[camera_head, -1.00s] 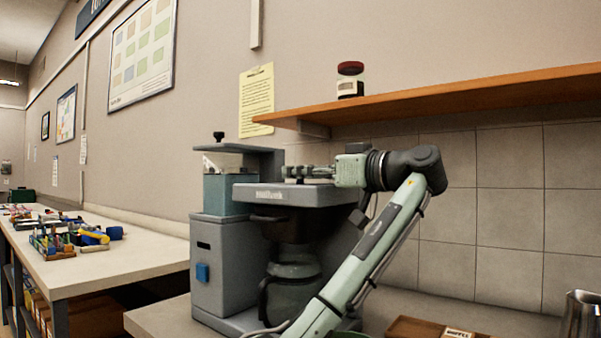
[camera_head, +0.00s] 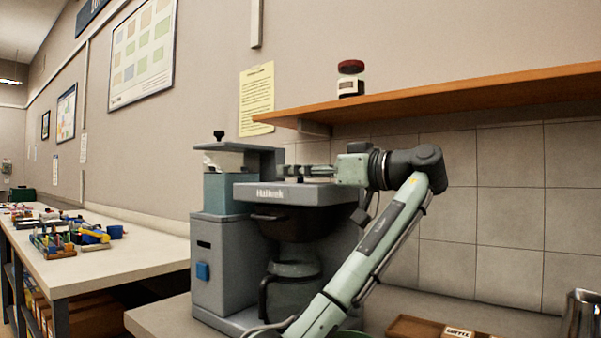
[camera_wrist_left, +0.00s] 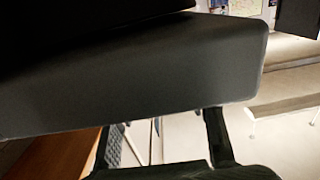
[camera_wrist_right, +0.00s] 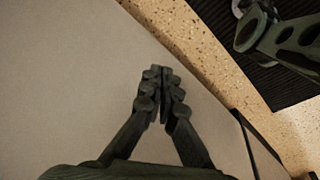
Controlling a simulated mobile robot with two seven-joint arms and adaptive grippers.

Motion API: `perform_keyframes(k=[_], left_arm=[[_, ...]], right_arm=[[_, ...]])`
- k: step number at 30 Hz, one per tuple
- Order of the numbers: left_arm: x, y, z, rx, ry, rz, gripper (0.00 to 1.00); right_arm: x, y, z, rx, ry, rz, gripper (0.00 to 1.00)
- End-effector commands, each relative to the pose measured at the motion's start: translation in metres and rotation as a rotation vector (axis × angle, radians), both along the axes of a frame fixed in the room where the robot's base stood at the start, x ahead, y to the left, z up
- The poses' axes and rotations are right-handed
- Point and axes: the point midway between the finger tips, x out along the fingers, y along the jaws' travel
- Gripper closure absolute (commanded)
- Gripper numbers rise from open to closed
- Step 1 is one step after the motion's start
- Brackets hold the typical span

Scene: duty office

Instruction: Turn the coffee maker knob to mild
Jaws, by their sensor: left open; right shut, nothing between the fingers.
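The grey coffee maker (camera_head: 225,265) stands on the counter with a glass carafe (camera_head: 292,290) under its brew head (camera_head: 300,194). My left gripper (camera_head: 290,171) is just above the top of the brew head, its fingers pointing left. It is open; its fingers (camera_wrist_left: 160,140) show in the left wrist view, partly hidden by a large dark surface close to the camera. A black knob (camera_head: 219,135) tops the clear hopper, left of the fingers and apart from them. I cannot make out a mild marking. My right gripper (camera_wrist_right: 162,85) is shut and empty over a pale surface.
A wooden shelf (camera_head: 450,99) with a red-lidded jar (camera_head: 350,80) runs above my left arm. A wooden tray (camera_head: 415,327) and a metal jug (camera_head: 581,316) stand at the right. A cluttered table (camera_head: 120,255) is at the left.

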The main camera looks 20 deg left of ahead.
Motion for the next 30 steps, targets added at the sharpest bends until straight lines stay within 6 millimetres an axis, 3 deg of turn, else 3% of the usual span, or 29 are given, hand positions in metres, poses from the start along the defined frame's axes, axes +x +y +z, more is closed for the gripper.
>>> perform_keyframes(k=[7, 21, 30], left_arm=[[-0.004, -0.015, 0.001, 0.001, -0.001, -0.003, 0.56], [-0.035, -0.1, 0.001, 0.001, 0.001, -0.002, 0.56], [-0.04, -0.114, 0.0, 0.0, 0.0, 0.0, 0.56]], right_arm=[[0.0, 0.005, 0.0, 0.008, -0.001, -0.003, 1.0], [0.001, 0.003, 0.0, 0.005, -0.003, -0.002, 1.0], [0.001, 0.003, 0.0, 0.004, -0.003, -0.002, 1.0]])
